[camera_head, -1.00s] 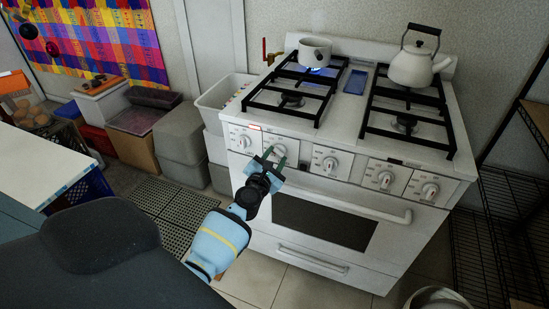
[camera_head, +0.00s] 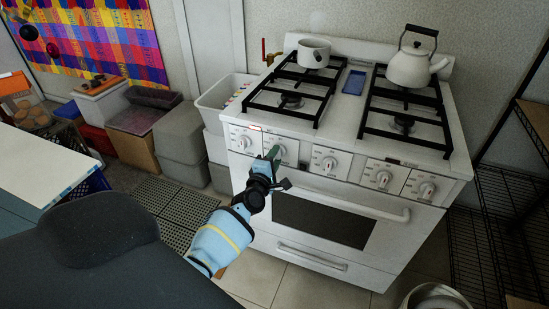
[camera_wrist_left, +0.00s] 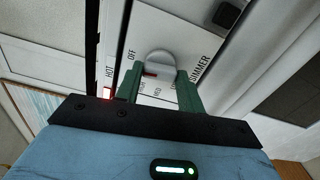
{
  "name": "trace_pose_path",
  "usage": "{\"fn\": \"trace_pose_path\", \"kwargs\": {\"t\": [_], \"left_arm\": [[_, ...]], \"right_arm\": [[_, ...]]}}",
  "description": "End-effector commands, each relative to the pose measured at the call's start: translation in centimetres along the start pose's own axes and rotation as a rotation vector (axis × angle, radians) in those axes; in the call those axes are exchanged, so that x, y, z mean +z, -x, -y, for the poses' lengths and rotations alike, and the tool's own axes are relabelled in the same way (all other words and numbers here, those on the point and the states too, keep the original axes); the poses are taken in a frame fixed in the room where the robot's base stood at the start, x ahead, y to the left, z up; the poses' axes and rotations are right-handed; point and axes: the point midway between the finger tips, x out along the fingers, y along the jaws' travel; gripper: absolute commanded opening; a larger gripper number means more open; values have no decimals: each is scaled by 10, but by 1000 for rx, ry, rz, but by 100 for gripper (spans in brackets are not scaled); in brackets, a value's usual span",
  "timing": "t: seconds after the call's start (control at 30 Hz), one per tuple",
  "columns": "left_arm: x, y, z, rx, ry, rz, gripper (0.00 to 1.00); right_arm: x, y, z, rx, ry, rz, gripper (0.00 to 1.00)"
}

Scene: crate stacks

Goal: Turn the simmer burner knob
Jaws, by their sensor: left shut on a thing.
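The stove's front panel carries a row of white knobs. The knob second from the left (camera_head: 281,151) is partly covered by my left gripper (camera_head: 272,156). In the left wrist view this knob (camera_wrist_left: 160,62) is round and pale, with a red mark on its lower left. My right gripper is not in view.
A white pot (camera_head: 314,52) stands on the back left burner with no flame visible. A kettle (camera_head: 412,68) stands on the back right burner. The oven handle (camera_head: 350,203) sticks out below the knobs. A wire rack (camera_head: 490,220) stands right of the stove.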

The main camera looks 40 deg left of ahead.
Motion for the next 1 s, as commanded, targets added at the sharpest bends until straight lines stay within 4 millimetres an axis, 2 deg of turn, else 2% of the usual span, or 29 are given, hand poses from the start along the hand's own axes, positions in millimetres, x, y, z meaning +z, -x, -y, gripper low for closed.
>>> {"fn": "trace_pose_path", "kwargs": {"t": [0.33, 0.83, 0.87, 1.0], "left_arm": [[0, 0, 1, -2, -125, 0, 15], [0, 0, 2, -2, -145, 0, 15], [0, 0, 2, -2, -145, 0, 41], [0, 0, 1, -2, -143, 0, 59]], "right_arm": [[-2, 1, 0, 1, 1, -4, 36], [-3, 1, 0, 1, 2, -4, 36], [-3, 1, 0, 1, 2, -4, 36], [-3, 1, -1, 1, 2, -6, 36]]}}
